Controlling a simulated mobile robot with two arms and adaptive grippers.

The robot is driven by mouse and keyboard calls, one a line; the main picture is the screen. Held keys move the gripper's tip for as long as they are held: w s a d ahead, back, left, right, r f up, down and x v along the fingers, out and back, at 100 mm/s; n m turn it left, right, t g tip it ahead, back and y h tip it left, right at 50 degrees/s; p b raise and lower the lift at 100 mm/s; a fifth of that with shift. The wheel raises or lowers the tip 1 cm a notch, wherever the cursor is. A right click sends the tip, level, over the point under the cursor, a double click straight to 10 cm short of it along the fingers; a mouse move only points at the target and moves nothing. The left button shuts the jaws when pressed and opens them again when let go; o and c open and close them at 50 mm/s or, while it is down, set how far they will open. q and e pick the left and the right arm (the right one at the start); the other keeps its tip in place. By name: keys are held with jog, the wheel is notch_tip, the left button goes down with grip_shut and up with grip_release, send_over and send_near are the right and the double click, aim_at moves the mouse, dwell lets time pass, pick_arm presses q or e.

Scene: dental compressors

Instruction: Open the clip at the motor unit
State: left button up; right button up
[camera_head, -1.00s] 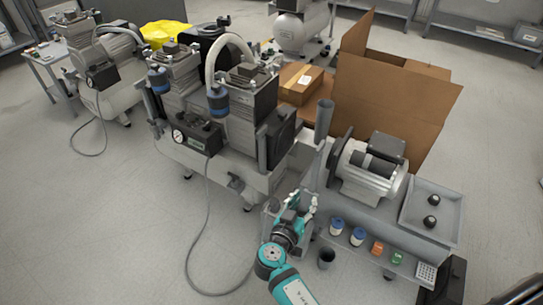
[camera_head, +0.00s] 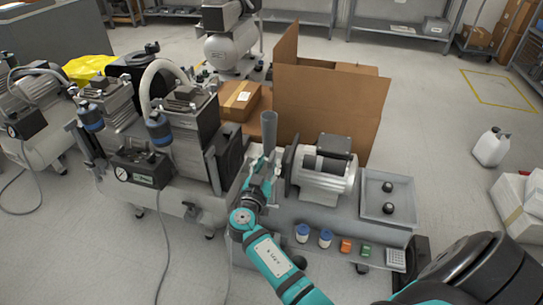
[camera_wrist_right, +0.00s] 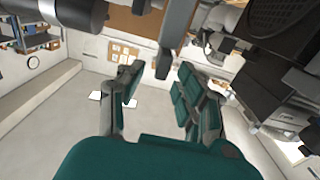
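The motor unit (camera_head: 322,178), a ribbed silver cylinder with a dark box on top, sits on the grey bench right of my right gripper (camera_head: 262,168). The gripper is beside the motor's left end, just below an upright grey tube (camera_head: 269,130). In the right wrist view the two teal-padded fingers (camera_wrist_right: 157,82) stand apart. A dark grey bar (camera_wrist_right: 168,40) reaches down from the top near the gap between their tips; contact is not clear. I cannot tell for sure which part is the clip; my gripper hides part of that area. My left gripper is not in view.
A large compressor (camera_head: 190,135) stands close on the left. An open cardboard box (camera_head: 330,105) is behind the motor. A grey tray (camera_head: 388,210) with two black knobs lies right of it. Small blue-lidded jars (camera_head: 303,232) and coloured pieces line the front shelf.

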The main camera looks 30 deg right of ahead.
aim_at(272, 156)
jog(key=shift+x, duration=1.95)
grip_shut()
